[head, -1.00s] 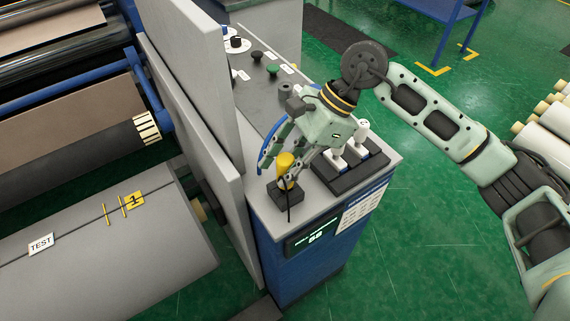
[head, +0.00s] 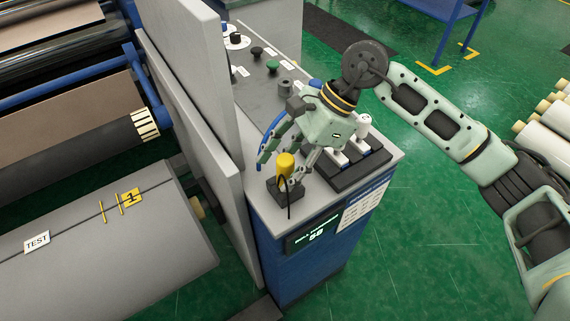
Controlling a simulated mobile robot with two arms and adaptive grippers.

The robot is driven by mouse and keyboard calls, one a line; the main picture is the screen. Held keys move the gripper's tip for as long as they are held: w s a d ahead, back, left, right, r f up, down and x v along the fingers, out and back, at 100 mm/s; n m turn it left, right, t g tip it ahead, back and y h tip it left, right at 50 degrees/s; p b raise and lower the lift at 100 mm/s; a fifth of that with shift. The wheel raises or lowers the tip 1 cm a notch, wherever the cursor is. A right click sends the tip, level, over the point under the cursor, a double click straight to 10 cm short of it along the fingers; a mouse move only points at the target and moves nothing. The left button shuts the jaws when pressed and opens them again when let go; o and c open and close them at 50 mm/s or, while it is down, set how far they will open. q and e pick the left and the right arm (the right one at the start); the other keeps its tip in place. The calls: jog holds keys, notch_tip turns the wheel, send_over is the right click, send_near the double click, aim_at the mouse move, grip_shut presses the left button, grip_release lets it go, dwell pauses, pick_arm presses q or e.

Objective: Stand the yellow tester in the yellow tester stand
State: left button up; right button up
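The yellow tester (head: 286,166) stands upright in a small black block, the tester stand (head: 287,191), at the near left of the grey console top. A dark cord hangs in front of the stand. My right gripper (head: 281,168) reaches in from the right, just behind the tester. Its fingers are spread, one to the left of the tester and one to the right, with a gap visible on the left side. Whether the right finger touches the tester is hard to tell. My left gripper is not in view.
A black holder (head: 352,173) with white-topped devices sits right of the stand, close under my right gripper. Grey upright panels (head: 205,170) border the console on the left. A blue cable (head: 270,140) loops behind the fingers. A wrapped roll (head: 110,240) lies at left.

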jog(key=shift+d+r, duration=0.1)
jog(key=v, duration=1.1)
jog(key=shift+w+d+r, duration=0.15)
jog(key=shift+r, duration=0.2)
